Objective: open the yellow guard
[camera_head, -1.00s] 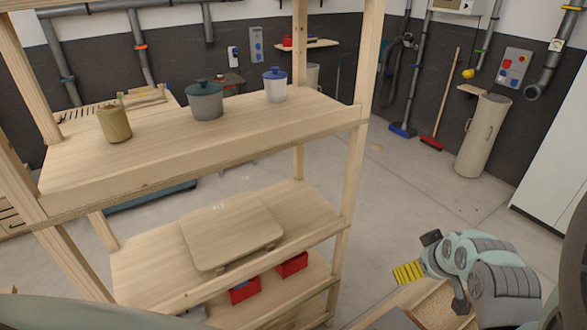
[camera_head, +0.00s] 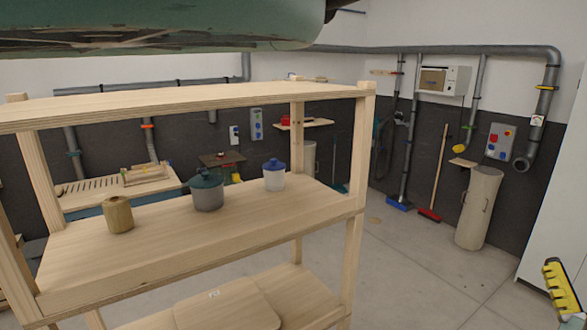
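No part is clearly recognisable as the yellow guard. A small yellow piece (camera_head: 459,148) shows at the lower end of a grey wall pipe, above a little wooden wall shelf, at the back right. Another small yellow thing (camera_head: 236,178) is half hidden behind the shelf rack; its form is too small to tell. My gripper (camera_head: 562,290) shows only as a yellow ridged part at the lower right edge. It is far in front of both yellow things, touching nothing visible. The rest of it is cut off, so its opening does not show.
A wooden shelf rack (camera_head: 180,262) fills the left and middle, bearing a wooden jar (camera_head: 118,215), a grey pot (camera_head: 207,191) and a white, blue-lidded jar (camera_head: 274,178). A beige cylinder (camera_head: 478,208) and red broom (camera_head: 430,214) stand at the back right.

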